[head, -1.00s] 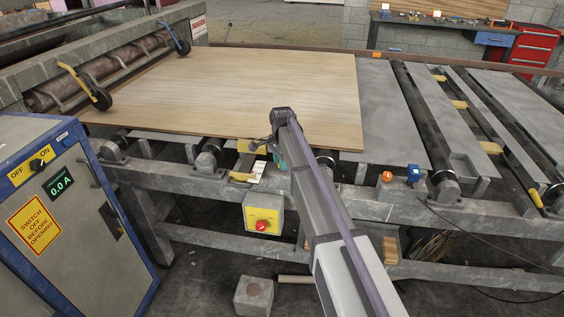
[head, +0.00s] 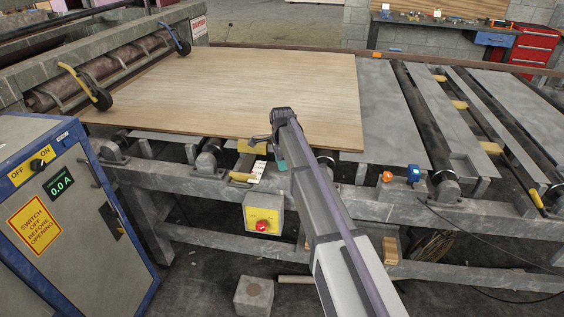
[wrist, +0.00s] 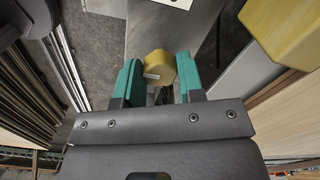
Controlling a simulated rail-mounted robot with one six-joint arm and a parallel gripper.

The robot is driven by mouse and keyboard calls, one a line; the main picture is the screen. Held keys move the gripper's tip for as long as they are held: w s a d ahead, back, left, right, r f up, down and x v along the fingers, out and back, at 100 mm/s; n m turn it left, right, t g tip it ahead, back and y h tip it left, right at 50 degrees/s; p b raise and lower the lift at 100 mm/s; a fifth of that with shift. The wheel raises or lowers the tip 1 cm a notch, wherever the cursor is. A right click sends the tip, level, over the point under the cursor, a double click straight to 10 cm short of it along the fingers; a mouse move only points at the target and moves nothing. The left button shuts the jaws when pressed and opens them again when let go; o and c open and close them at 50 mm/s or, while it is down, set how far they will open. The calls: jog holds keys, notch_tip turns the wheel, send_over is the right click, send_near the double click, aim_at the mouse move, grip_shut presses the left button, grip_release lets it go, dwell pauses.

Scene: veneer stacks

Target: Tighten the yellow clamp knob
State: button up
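The yellow clamp knob (wrist: 158,68), a small faceted piece with a pale mark, shows in the wrist view between the two green finger pads of my gripper (wrist: 161,80). The fingers stand apart on either side of it, with a narrow gap at the right. I cannot tell whether the left pad touches it or how deep the knob sits between them. A larger yellow block (wrist: 283,28) is at the upper right. In the head view my gripper (head: 277,160) is at the table's front edge, mostly hidden by my arm; a yellow block (head: 252,146) shows beside it.
A wide veneer sheet (head: 230,90) lies on the roller table just behind my gripper. A yellow box with a red button (head: 263,227) hangs below the front rail. A blue-edged cabinet (head: 85,220) stands at left. Orange and blue fittings sit on the rail at right.

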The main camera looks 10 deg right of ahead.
jog(key=o, duration=0.5)
jog(key=shift+c, duration=0.2)
notch_tip(320, 180, up, 11)
jog(key=p, duration=1.1)
jog(key=shift+f, duration=0.1)
jog(key=s+n, duration=1.7)
jog(key=s, duration=1.7)
